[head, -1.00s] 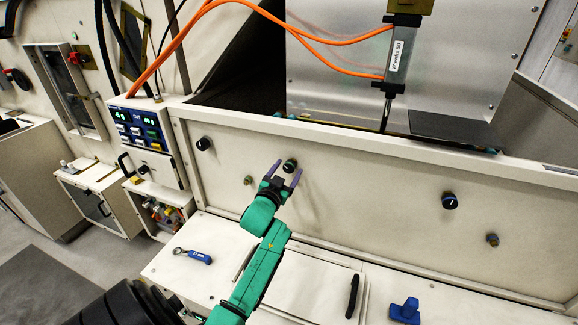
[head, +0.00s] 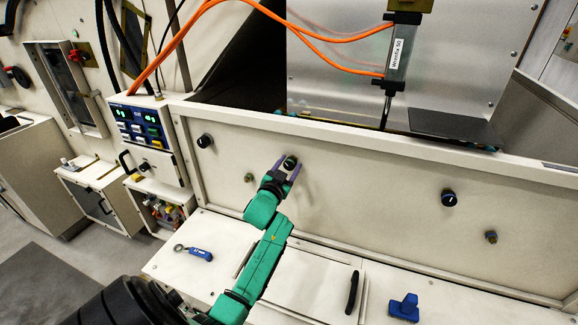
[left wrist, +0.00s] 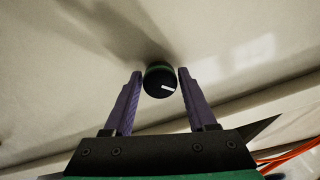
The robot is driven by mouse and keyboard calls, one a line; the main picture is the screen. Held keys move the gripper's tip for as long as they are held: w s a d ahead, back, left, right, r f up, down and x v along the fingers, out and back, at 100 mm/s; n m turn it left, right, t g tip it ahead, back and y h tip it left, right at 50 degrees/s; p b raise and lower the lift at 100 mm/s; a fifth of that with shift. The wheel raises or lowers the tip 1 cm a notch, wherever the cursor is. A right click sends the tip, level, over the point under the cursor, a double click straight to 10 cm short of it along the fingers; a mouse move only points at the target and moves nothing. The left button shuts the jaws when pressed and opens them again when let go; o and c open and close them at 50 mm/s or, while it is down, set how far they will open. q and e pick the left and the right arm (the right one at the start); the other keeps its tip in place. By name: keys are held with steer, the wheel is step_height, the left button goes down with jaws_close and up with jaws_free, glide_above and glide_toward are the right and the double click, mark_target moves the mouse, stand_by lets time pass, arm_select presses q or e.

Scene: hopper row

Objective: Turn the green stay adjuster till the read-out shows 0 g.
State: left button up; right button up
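The green stay adjuster (head: 289,163) is a round black knob with a white pointer mark on the pale front panel. In the left wrist view the knob (left wrist: 160,80) shows a green ring at its base. My left gripper (head: 286,170) has its two purple fingers on either side of the knob. In the left wrist view a narrow gap shows between the knob and each finger of the gripper (left wrist: 160,85), so it is open around it. The read-out (head: 133,115) has lit green digits on a blue panel, too small to read surely. My right gripper is out of view.
Two more black knobs sit on the panel, one at left (head: 204,141) and one at right (head: 449,198). A blue-handled tool (head: 199,254) and a blue object (head: 405,308) lie on the ledge below. Orange cables (head: 330,40) hang above.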

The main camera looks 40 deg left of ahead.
arm_select(q)
steer(key=shift+o, duration=0.6)
steer(key=shift+s, duration=0.2)
steer(key=b+v, duration=0.2)
steer(key=v, duration=1.2)
steer(key=shift+s+d, duration=0.1)
steer(key=shift+d, duration=0.05)
